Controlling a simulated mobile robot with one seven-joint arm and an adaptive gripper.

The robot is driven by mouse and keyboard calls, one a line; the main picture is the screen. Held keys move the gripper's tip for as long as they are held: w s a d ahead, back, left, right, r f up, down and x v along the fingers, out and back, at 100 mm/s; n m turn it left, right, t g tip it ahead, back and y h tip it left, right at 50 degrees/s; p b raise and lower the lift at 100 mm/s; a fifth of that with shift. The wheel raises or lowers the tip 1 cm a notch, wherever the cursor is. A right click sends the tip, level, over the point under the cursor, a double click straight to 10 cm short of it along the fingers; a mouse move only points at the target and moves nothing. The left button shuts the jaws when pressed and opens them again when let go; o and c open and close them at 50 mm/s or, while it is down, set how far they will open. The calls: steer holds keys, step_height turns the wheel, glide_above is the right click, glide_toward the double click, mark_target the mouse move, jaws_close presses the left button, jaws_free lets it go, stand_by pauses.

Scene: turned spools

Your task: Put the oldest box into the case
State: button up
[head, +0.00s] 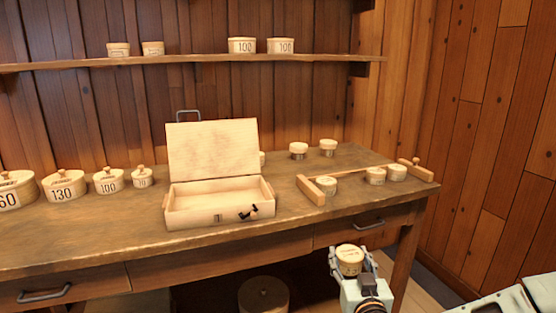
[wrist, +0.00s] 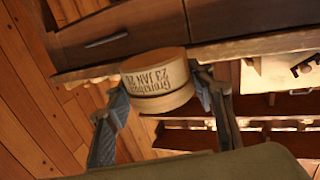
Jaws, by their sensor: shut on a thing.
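My gripper (head: 350,264) is in front of the table's right part, below the tabletop edge. It is shut on a small round wooden box (head: 349,254), held upright between the fingers. In the wrist view the box (wrist: 158,84) shows an upside-down printed date with "23 JAN"; the year is hard to read. The wooden case (head: 190,217) stands on the table, lid (head: 213,148) raised, its visible inside empty. Other small round boxes stand to its right: two at the back (head: 298,150) (head: 328,147), three by a wooden rail (head: 326,186) (head: 375,176) (head: 397,172). Their dates are unreadable.
Numbered, knobbed round boxes (head: 64,186) line the table's left side. A shelf (head: 200,60) above holds more round boxes. A black latch (head: 249,212) is on the case front. The wooden rail (head: 350,174) crosses the right tabletop. A round container (head: 263,296) stands beneath the table.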

steer(key=s+a+f, duration=0.2)
steer(key=a+f, duration=0.2)
steer(key=f, duration=0.4)
steer(key=s+r+n+y+p, duration=0.1)
steer(key=r+n+y+p, duration=0.1)
steer(key=r+p, duration=0.8)
steer(key=s+r+n+g+y+p, duration=0.1)
steer(key=s+r+n+y+p, duration=0.1)
steer(key=r+p, duration=0.8)
steer(key=s+r+n+g+y+p, duration=0.1)
steer(key=r+y+p, duration=0.3)
steer(key=r+p, duration=0.5)
steer(key=shift+s+a+r+n+p, duration=0.35)
steer(key=shift+s+r+n+p, duration=0.05)
steer(key=shift+s+p, duration=0.15)
steer(key=shift+d, duration=0.1)
